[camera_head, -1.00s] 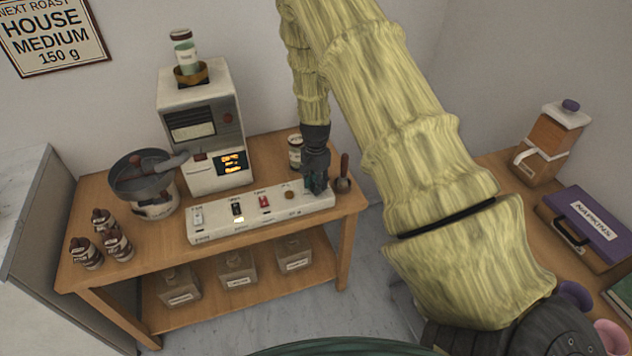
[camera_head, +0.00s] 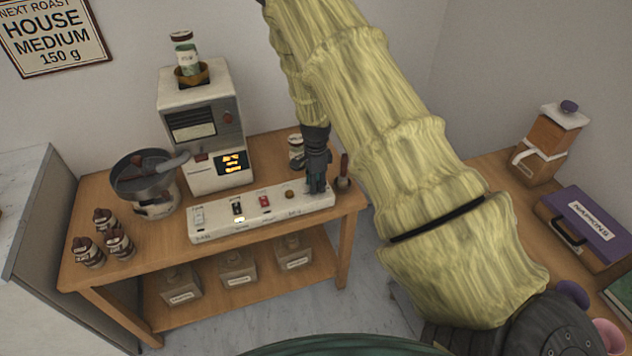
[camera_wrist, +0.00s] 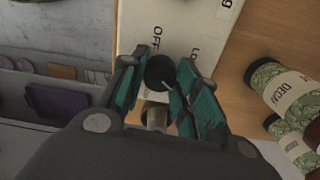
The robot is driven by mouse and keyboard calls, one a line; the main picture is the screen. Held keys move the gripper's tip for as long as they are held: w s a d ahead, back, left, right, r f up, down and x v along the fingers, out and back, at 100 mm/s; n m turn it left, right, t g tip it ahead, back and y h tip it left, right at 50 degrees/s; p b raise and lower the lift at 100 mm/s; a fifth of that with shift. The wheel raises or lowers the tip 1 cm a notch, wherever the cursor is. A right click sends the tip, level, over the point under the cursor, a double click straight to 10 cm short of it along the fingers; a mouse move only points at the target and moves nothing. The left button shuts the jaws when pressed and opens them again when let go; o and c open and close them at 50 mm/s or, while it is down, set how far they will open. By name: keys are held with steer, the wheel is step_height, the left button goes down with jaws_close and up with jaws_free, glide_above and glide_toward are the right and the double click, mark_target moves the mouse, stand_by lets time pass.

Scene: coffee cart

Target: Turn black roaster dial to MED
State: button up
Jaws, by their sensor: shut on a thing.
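The black roaster dial (camera_wrist: 160,72) sits on the white control panel between my fingers in the wrist view. A pale pointer line shows on its face, towards the lower right. Printed "OFF" and partly covered "LO" marks show on the panel beside it; I see no MED mark there. My gripper (camera_head: 316,188) is at the right end of the white control panel (camera_head: 220,228) in the head view and hides the dial there. In the wrist view my gripper (camera_wrist: 164,68) is shut on the dial, with a teal-padded finger on each side.
The white roaster machine (camera_head: 204,135) with a lit display stands behind the panel. The metal pan (camera_head: 150,178) and several brown bottles (camera_head: 90,252) stand at left.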

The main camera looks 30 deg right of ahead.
steer(key=shift+d, duration=0.1)
steer(key=o, duration=1.1)
step_height(320, 180, up, 12)
stand_by(0.6)
